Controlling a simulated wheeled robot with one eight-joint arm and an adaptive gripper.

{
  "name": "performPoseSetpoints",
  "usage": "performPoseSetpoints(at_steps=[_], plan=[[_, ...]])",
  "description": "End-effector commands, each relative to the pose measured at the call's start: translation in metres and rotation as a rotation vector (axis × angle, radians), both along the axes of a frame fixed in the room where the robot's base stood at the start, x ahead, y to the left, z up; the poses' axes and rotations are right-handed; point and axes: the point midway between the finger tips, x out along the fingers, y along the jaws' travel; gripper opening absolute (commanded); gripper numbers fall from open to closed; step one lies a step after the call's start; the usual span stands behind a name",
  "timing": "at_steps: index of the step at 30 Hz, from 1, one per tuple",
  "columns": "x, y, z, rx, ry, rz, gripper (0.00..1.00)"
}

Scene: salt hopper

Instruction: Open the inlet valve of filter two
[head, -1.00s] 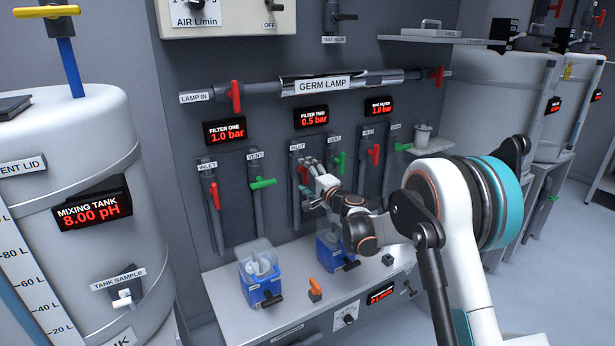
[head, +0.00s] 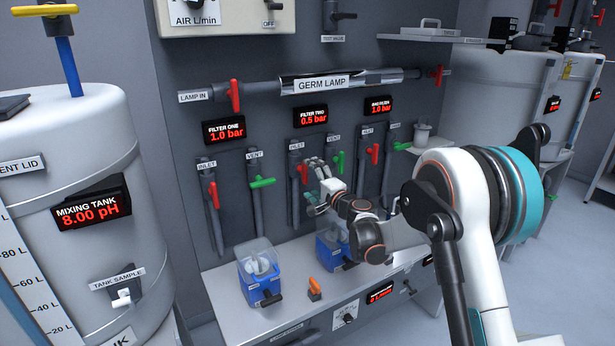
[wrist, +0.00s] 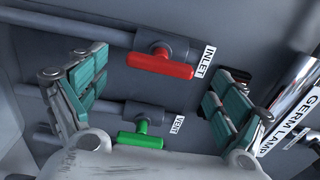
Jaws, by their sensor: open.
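The filter two display (head: 309,115) reads 0.5 bar. Below it, the red inlet handle (head: 304,174) lies roughly along its vertical pipe, just left of my gripper (head: 313,179). The green vent handle (head: 339,162) also lies roughly along its pipe, to the right. In the wrist view my gripper (wrist: 155,95) is open and empty, with its two teal-padded fingers far apart. The red inlet handle (wrist: 160,66) shows beyond the gap between them, apart from both. The green vent handle (wrist: 140,141) shows lower, near the hand.
Filter one's red inlet handle (head: 213,195) and crosswise green vent handle (head: 263,183) are to the left. The last filter's red handle (head: 372,154) is to the right. Blue containers (head: 258,283) stand on the bench below. The germ lamp pipe (head: 345,81) crosses above.

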Motion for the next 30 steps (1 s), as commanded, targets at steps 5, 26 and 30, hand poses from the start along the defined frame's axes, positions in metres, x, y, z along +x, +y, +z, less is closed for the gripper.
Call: performPoseSetpoints(at_steps=[5,26,30], plan=[[-0.032,-0.023,0.000,0.000,0.000,-0.001,0.91],[-0.072,-0.049,0.000,-0.001,-0.001,0.000,0.91],[-0.076,-0.050,0.006,-0.021,-0.002,0.004,0.91]])
